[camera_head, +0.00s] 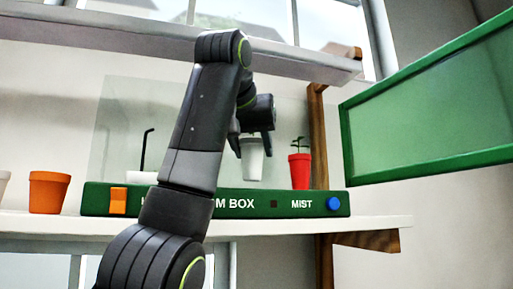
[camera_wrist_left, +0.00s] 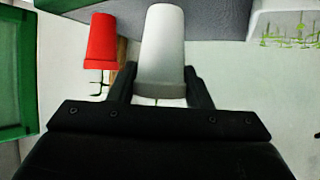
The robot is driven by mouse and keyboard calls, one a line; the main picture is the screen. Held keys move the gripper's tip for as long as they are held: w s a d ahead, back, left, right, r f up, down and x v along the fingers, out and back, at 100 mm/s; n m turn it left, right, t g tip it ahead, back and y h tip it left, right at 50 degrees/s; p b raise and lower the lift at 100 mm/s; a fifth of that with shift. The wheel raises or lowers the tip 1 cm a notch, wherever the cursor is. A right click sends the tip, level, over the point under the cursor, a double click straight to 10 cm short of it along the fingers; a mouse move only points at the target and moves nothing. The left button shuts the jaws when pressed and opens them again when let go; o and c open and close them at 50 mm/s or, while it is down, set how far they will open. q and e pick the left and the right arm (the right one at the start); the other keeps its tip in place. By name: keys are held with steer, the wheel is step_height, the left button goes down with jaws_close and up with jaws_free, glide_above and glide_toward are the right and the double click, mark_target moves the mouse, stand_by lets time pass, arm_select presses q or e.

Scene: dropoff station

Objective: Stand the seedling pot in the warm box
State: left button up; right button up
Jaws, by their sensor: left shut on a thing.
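My left gripper (camera_head: 252,146) is shut on a white pot (camera_head: 252,160), one finger on each side near its rim. The pot looks roughly upright, behind the front panel of the warm box (camera_head: 180,202). I cannot tell whether its base touches the box floor. In the left wrist view the white pot (camera_wrist_left: 163,50) sits between the fingers (camera_wrist_left: 160,92) and appears upside down; a small stem shows at its rim. A red pot (camera_head: 300,172) with a green seedling stands just right of it, also seen in the wrist view (camera_wrist_left: 102,40). My right gripper is not in view.
The box's green-framed glass door (camera_head: 430,110) hangs open at right. An orange switch (camera_head: 118,200) and blue MIST knob (camera_head: 333,204) are on the front. An orange pot (camera_head: 48,192) stands left on the shelf (camera_head: 370,224). A black bent rod (camera_head: 147,150) stands inside at left.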

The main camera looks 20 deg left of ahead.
mark_target(257, 159)
arm_select(q)
steer(key=w+p, duration=0.3)
steer(key=shift+w+r, duration=0.15)
steer(key=shift+r, duration=0.2)
steer(key=shift+w+f, duration=0.1)
steer(key=shift+f, duration=0.55)
steer(key=shift+w+a+f, duration=0.1)
steer(key=shift+w+f, duration=0.05)
steer(key=shift+f, duration=0.3)
steer(key=shift+s, duration=0.2)
steer(key=shift+b, duration=0.35)
steer(key=shift+f, duration=0.2)
steer(key=o, duration=1)
steer(key=shift+w, duration=0.1)
